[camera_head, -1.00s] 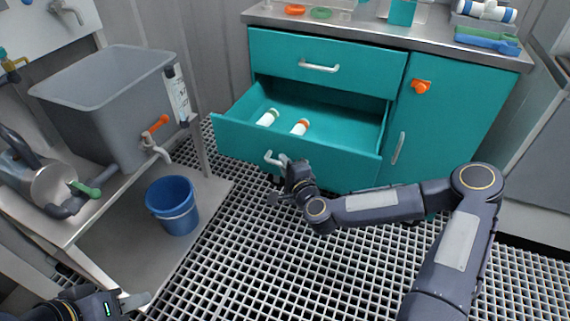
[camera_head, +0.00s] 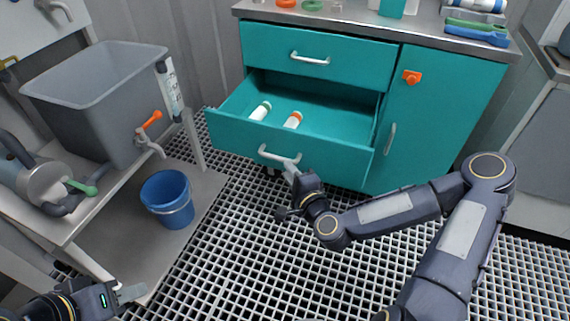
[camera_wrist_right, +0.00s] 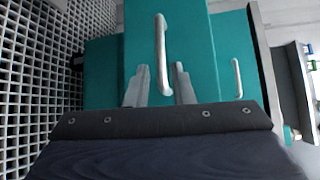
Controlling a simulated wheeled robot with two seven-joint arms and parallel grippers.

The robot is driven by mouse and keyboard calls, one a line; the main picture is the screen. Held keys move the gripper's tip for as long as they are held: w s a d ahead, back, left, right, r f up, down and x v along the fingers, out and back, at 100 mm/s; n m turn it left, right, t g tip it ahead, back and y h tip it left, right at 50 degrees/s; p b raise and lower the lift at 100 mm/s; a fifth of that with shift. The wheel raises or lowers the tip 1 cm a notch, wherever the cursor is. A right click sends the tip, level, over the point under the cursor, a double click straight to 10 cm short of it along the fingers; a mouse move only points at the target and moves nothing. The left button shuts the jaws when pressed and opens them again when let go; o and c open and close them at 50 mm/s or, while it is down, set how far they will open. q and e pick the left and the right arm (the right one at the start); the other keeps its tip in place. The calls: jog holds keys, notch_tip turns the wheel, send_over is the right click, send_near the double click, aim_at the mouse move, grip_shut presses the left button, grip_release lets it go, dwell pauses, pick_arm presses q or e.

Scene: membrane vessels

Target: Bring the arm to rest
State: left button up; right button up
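My right gripper (camera_head: 291,172) is just in front of the handle (camera_head: 280,157) of the open lower drawer (camera_head: 240,134). In the right wrist view its two fingers (camera_wrist_right: 161,84) are spread apart, with nothing held between them. The drawer handle (camera_wrist_right: 161,50) shows beyond the fingertips there. My left gripper (camera_head: 130,293) is at the lower left, beside the low shelf; the gap between its fingers cannot be made out.
Two white bottles (camera_head: 260,111) (camera_head: 293,120) lie in the drawer. The grated floor (camera_head: 250,260) in front is clear.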

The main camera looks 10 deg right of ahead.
jog(key=shift+s, duration=0.2)
dwell(0.4)
jog(key=s+d+r+n+g, duration=0.25)
jog(key=s+n, duration=0.25)
jog(key=s, duration=0.4)
jog(key=s+d+r+n+g, duration=0.2)
jog(key=s+r+n+g, duration=0.25)
jog(key=s, duration=0.35)
jog(key=s+d+r+n+g, duration=0.25)
jog(key=s+n, duration=0.35)
jog(key=s, duration=0.3)
notch_tip(320, 180, up, 31)
jog(key=s+p, duration=0.1)
jog(key=p, duration=2.9)
jog(key=shift+a+g+y+p, duration=0.3)
jog(key=shift+a+g, duration=0.1)
jog(key=shift+g, duration=0.05)
